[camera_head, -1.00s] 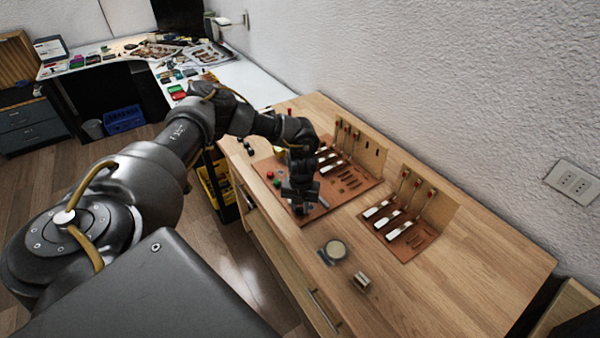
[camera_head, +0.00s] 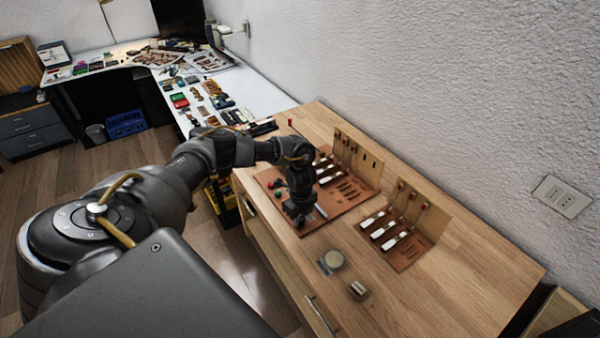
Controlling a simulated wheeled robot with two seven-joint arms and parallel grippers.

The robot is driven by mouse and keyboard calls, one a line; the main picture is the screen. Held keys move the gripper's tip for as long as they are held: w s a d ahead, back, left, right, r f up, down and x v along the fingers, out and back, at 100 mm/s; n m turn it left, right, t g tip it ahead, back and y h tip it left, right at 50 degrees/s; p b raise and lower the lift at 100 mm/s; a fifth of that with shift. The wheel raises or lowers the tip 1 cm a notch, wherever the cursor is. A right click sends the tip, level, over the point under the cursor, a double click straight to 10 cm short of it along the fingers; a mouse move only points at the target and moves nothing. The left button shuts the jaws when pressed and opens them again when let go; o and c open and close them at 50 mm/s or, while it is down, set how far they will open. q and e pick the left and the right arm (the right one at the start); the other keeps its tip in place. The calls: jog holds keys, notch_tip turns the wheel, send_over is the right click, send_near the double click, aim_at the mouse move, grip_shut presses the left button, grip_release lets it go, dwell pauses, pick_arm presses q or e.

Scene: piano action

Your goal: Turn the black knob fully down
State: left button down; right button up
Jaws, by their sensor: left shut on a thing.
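A green button (camera_head: 278,195) and a red button (camera_head: 277,184) show on the board just left of the gripper. White keys (camera_head: 326,168) with upright rods stand at the board's back. My right gripper is not in view.
A second brown board (camera_head: 408,252) with white keys lies to the right. A round tin (camera_head: 332,260) and a small block (camera_head: 358,290) lie near the table's front edge. The wooden table (camera_head: 460,285) is clear at right. A white desk with many small items stands behind.

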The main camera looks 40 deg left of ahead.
pick_arm(q)
jog(key=shift+a+n+p, duration=0.1)
jog(key=shift+n+p, duration=0.6)
jog(key=shift+n, duration=0.9)
jog(key=c, duration=1.2)
grip_release()
jog(key=shift+r, duration=0.35)
notch_tip(320, 180, up, 10)
